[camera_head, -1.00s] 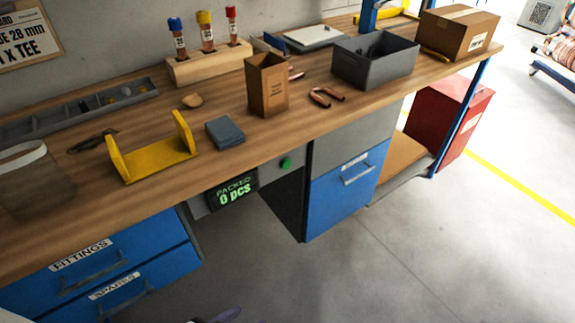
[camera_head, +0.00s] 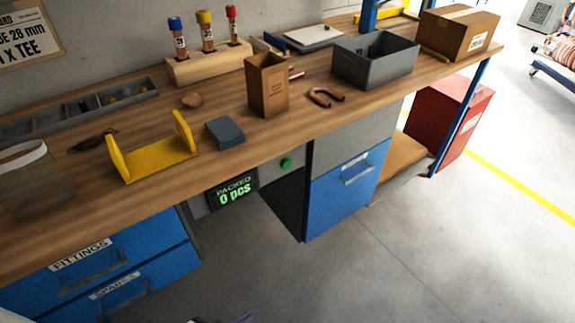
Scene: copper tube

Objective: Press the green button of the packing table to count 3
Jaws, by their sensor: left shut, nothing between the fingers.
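The green button (camera_head: 286,164) is a small round knob on the grey panel under the front edge of the packing table (camera_head: 225,165). Left of it, a black counter display (camera_head: 233,191) reads "PACKED 0 pcs" in green. Only a small purple-grey bit of my left gripper (camera_head: 240,318) shows at the bottom edge, well below and left of the button and not touching it. It is shut with nothing in it, and most of it is out of the picture. My right gripper is not in view.
A yellow cradle (camera_head: 150,170), a blue-grey block (camera_head: 225,131), a brown box (camera_head: 267,85), a copper bend (camera_head: 325,97) and a grey bin (camera_head: 375,65) stand on the tabletop. Blue drawers (camera_head: 345,190) flank the button panel. The floor in front is clear.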

